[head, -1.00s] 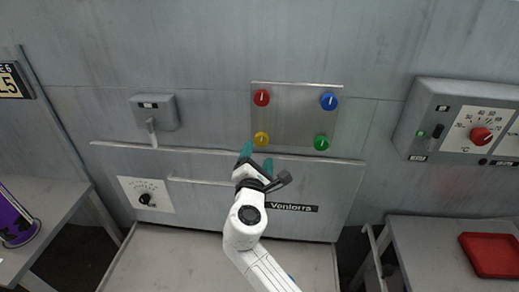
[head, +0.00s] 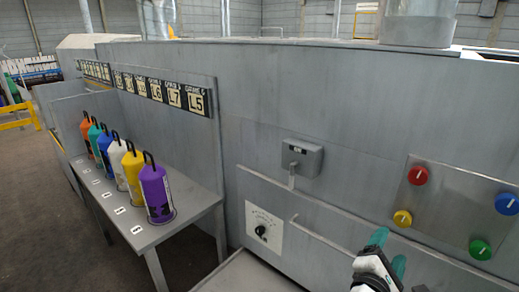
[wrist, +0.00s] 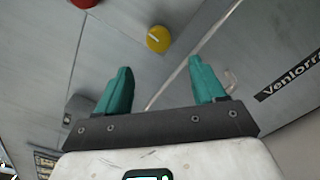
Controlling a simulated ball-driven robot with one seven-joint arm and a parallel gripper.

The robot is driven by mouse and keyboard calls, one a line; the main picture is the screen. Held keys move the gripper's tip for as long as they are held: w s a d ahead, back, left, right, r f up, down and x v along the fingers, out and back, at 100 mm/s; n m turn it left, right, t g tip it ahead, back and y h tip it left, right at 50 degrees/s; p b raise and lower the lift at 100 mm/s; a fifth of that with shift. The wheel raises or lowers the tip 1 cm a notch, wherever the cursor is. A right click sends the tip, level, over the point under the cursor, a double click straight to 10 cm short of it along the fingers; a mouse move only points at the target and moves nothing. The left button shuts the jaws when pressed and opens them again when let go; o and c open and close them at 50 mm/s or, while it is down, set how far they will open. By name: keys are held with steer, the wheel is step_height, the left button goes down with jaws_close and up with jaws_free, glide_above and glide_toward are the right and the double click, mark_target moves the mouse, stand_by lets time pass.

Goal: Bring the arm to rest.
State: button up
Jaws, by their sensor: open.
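My gripper (head: 387,253) has teal fingers and shows at the bottom right of the head view, in front of the machine's grey front. In the wrist view my gripper (wrist: 160,85) has its two teal fingers spread wide apart with nothing between them. A yellow knob (wrist: 159,39) shows beyond the fingers, apart from them. In the head view the yellow knob (head: 402,218) is above and to the right of the fingertips. Most of my arm is out of the head view.
A steel panel (head: 447,211) also carries red (head: 417,175), blue (head: 508,204) and green (head: 480,249) knobs. A lever box (head: 302,158) and a dial plate (head: 264,230) are to its left. Several coloured cylinders, including a purple one (head: 157,192), stand on a side table (head: 150,236).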

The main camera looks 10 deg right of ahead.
steer(key=s+d+f+m+g+y, duration=0.1)
steer(key=s+f+m+g+y, duration=0.5)
steer(key=s+f+m, duration=0.6)
steer(key=s+a+f+m+g+y, duration=0.2)
steer(key=s+a+f+y, duration=0.2)
steer(key=s, duration=0.4)
steer(key=s+a+f+m+g+y, duration=0.2)
steer(key=s+a+f+m+y, duration=0.1)
steer(key=s+a+f, duration=0.3)
steer(key=shift+s+f+y, duration=0.5)
steer(key=shift+s+f, duration=0.05)
steer(key=shift+s, duration=0.65)
